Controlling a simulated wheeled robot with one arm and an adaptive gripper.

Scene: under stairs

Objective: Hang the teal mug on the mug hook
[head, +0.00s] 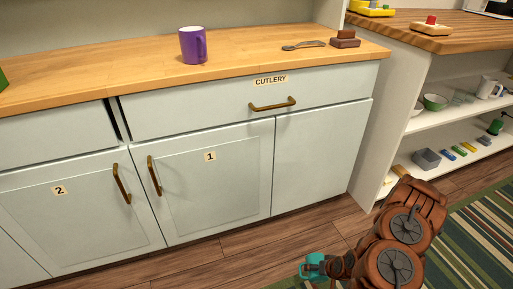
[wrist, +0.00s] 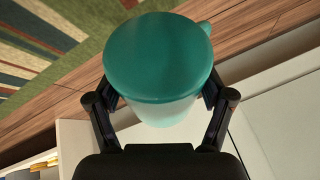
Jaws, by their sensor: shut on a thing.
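The teal mug (wrist: 158,60) is held between the two black fingers of my gripper (wrist: 160,98) in the wrist view. Its round teal end faces the camera, and a paler part of its side shows below. A bit of what looks like its handle shows at the upper right. In the head view the mug (head: 312,265) is small and low at the bottom edge, held off to the left of my brown arm, in front of the cabinets. My gripper (head: 332,266) is partly hidden there. I see no mug hook in either view.
A purple mug (head: 193,45) stands on the wooden counter (head: 120,68), with a spoon (head: 302,45) and a brown block (head: 345,39) to its right. Cabinet doors and the drawer labelled cutlery (head: 240,108) are shut. Open shelves (head: 450,118) at right hold bowls and small items.

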